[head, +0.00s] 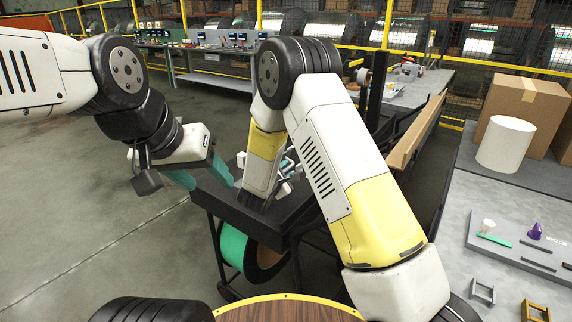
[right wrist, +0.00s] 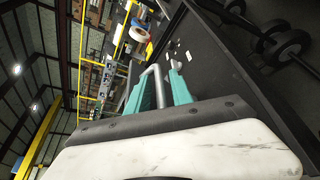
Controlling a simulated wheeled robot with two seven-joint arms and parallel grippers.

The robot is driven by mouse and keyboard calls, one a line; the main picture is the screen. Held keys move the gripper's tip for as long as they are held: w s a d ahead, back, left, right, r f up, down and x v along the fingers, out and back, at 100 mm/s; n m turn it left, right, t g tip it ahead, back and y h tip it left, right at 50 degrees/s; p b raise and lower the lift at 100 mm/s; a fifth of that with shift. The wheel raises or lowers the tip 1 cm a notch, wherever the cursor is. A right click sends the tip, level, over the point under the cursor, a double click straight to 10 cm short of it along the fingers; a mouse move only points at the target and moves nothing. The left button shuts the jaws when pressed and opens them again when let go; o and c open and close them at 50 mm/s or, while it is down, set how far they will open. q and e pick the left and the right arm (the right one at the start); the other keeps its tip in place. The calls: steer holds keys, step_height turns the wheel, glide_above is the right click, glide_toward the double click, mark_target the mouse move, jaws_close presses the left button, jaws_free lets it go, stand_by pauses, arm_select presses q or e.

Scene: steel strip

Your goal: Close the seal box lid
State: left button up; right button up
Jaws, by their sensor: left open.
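I cannot make out a seal box or its lid for sure. The black cart top (head: 222,203) lies under both grippers, and much of it is hidden by my right arm. My left gripper (head: 212,184) is open over the cart's left part, its teal fingers apart and nothing seen between them. My right gripper is mostly hidden in the head view. In the right wrist view its teal fingers (right wrist: 160,84) stand on either side of a grey metal bar; I cannot tell whether they touch it. Small metal parts (head: 287,167) show beside my right wrist.
A green reel (head: 234,246) hangs under the cart. A grey table (head: 488,200) at the right holds a white cylinder (head: 506,144), a cardboard box (head: 524,105) and several small tools. A workbench (head: 215,82) stands behind. The floor at the left is clear.

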jaws_close()
stand_by(1.2)
